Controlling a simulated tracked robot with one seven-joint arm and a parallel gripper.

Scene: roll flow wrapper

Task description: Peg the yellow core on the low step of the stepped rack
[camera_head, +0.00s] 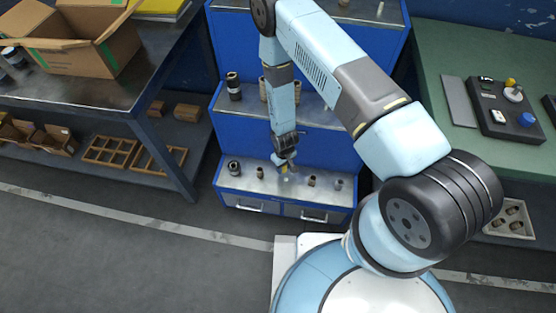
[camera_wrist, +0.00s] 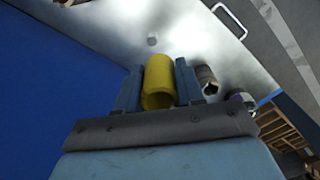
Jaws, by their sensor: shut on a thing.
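The stepped rack (camera_head: 310,134) is blue with grey step tops and stands in the middle of the head view. My gripper (camera_head: 286,158) is over its low step (camera_head: 255,185). In the wrist view, the yellow core (camera_wrist: 158,78) is a hollow cylinder between my two fingers, which are shut on it. Its open end faces the camera. A small round grey spot, perhaps a peg (camera_wrist: 152,41), shows on the step beyond the core, apart from it in the picture. The far end of the core is hidden, so I cannot tell whether it touches the step.
On the low step, a dark core (camera_head: 234,168) stands left of my gripper, and a brown core (camera_head: 312,180) and a grey piece (camera_head: 338,184) stand right. More cores stand on the middle step (camera_head: 312,98). A workbench (camera_head: 130,95) is at left, a green table (camera_head: 450,60) at right.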

